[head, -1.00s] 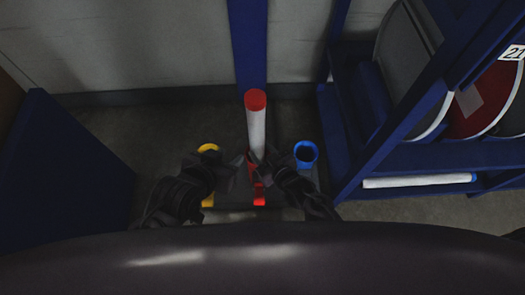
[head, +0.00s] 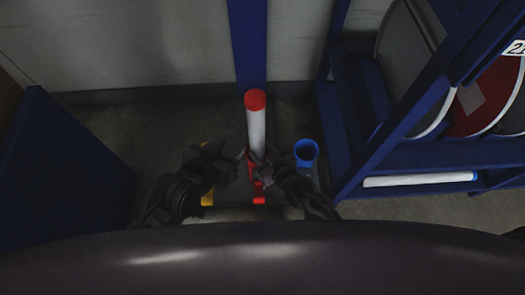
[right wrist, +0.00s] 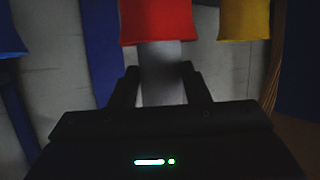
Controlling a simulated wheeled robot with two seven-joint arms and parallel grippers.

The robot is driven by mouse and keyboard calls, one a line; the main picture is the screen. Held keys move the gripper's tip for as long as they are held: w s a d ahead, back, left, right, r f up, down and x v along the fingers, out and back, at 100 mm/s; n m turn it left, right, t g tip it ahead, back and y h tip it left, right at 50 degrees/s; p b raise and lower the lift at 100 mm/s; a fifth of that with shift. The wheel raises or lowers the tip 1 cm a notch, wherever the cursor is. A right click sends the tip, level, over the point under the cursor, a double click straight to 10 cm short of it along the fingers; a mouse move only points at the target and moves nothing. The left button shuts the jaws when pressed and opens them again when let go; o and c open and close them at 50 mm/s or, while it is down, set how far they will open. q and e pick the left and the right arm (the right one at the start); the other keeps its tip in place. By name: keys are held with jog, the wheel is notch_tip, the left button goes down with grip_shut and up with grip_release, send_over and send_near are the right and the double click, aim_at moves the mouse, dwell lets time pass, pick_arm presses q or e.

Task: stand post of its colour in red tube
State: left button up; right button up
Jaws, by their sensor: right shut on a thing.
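The white post (head: 257,128) with a red cap stands nearly upright in the head view. My right gripper (head: 265,168) is shut on it low down; the post also shows between the fingers in the right wrist view (right wrist: 162,78). The red tube (head: 259,190) is at the post's foot, partly covered by my grippers. In the right wrist view, the red tube (right wrist: 157,20) hides the post's end, so how deep it sits cannot be told. My left gripper (head: 238,168) is just left of the post; its opening is unclear.
The blue tube (head: 306,160) stands right of my right gripper. The yellow tube (head: 207,197) is mostly behind my left gripper. A blue rack (head: 385,150) with round signs and a white post with a blue end (head: 420,180) is at right. A blue panel (head: 75,165) stands at left.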

jog(key=shift+f+b, duration=0.45)
jog(key=shift+f, duration=0.15)
jog(key=o, duration=1.4)
jog(key=shift+o, duration=0.2)
jog(key=shift+s+f, duration=0.1)
jog(key=shift+f, duration=0.05)
jog(key=p+v, duration=0.2)
jog(key=v, duration=0.5)
jog(key=shift+s+d+r+p, duration=0.2)
jog(key=shift+s+r+p, duration=0.1)
jog(key=shift+p, duration=0.1)
